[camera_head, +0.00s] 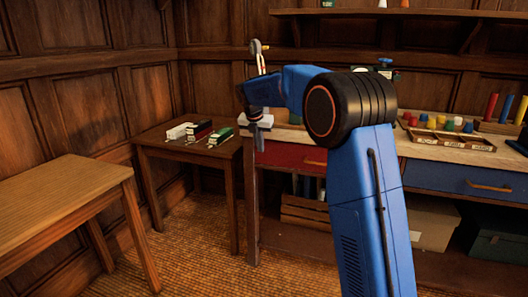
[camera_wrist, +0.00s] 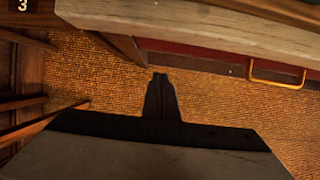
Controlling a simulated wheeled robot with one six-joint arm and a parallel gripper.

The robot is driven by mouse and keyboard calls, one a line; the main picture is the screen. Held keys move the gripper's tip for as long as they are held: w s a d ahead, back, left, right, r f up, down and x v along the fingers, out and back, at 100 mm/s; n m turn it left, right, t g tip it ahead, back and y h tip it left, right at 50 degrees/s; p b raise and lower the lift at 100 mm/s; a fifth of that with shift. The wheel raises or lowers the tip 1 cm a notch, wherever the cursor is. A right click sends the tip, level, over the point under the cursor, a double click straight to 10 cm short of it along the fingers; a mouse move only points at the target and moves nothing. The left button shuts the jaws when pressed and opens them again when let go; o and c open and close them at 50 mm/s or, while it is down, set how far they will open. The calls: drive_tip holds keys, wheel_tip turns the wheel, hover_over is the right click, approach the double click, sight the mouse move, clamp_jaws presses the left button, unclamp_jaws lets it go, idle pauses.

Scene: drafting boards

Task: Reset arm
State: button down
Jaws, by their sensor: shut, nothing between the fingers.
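My gripper (camera_head: 259,145) hangs from my blue arm, in front of the left end of the workbench (camera_head: 440,147). It points down. In the wrist view its dark fingers (camera_wrist: 160,78) are together with nothing between them, above the woven floor (camera_wrist: 100,75). The bench edge (camera_wrist: 200,25) and a red drawer front with a brass handle (camera_wrist: 277,84) lie ahead of the fingers there. No other object is named by the task.
A small dark table (camera_head: 185,150) left of my gripper bears several small items. A bare wooden table (camera_head: 60,200) stands at the near left. Coloured pieces (camera_head: 440,122) stand on the bench to the right. Floor (camera_head: 195,270) between tables and bench is clear.

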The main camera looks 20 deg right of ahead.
drive_tip(key=v, duration=0.5)
drive_tip(key=s+d+r+m+y, duration=0.15)
drive_tip(key=s+m, duration=0.55)
drive_tip(key=s, duration=0.8)
drive_tip(key=s+d+r+m, duration=0.1)
drive_tip(key=s+d+m, duration=0.2)
drive_tip(key=s+m, duration=0.85)
drive_tip(key=s+f+m, duration=0.3)
drive_tip(key=s+f, duration=0.1)
drive_tip(key=s, duration=0.6)
drive_tip(key=s+f+m, duration=0.4)
drive_tip(key=s+f, duration=0.1)
drive_tip(key=s, duration=0.5)
drive_tip(key=s+f+m+t+y, duration=0.1)
drive_tip(key=s+f+m, duration=0.2)
drive_tip(key=s, duration=0.7)
wheel_tip(320, 180, down, 2)
drive_tip(key=shift+d+f+m, duration=0.1)
drive_tip(key=shift+d+m, duration=0.1)
drive_tip(key=shift+m, duration=0.15)
